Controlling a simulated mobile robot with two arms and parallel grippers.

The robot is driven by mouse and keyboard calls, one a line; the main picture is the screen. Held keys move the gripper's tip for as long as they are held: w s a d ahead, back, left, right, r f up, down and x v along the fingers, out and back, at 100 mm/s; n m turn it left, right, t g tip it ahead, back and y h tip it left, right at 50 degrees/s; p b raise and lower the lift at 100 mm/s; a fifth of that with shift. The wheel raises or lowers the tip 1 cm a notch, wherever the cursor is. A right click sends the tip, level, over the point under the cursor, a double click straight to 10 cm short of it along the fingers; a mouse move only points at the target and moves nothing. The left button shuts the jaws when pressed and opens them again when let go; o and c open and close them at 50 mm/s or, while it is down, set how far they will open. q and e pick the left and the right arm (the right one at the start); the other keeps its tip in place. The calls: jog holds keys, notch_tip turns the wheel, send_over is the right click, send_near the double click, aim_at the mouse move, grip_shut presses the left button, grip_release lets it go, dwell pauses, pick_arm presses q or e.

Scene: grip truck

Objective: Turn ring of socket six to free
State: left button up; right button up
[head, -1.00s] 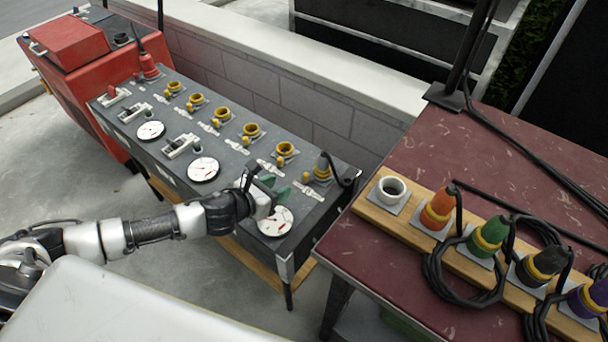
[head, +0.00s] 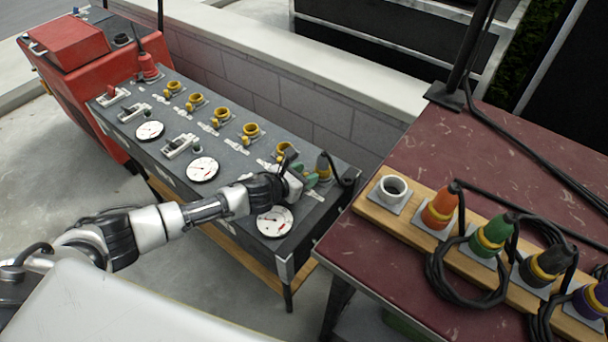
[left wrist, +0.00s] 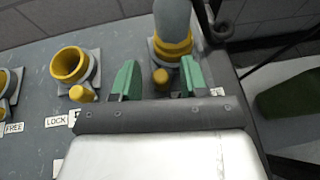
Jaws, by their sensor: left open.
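The last socket of the row on the grey panel (head: 150,100) holds a grey plug (head: 323,161). Its yellow ring (left wrist: 173,47) shows in the left wrist view, with a yellow knob (left wrist: 161,77) on the near side. My left gripper (left wrist: 157,80) is open, its two green fingers apart on either side of the knob. In the head view, the left gripper (head: 311,181) is right at this socket and hides part of it. A neighbouring empty yellow socket (left wrist: 69,65) has LOCK and FREE labels near it. The labels of the plugged socket are mostly hidden.
A low block wall (head: 290,95) runs behind the panel. To the right, a dark red table (head: 430,160) carries a wooden strip with an empty white socket (head: 391,190) and several coloured plugs with black cables. A red box (head: 70,45) stands at the far left.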

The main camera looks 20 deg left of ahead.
pick_arm(q)
jog(key=shift+c, duration=0.4)
grip_shut()
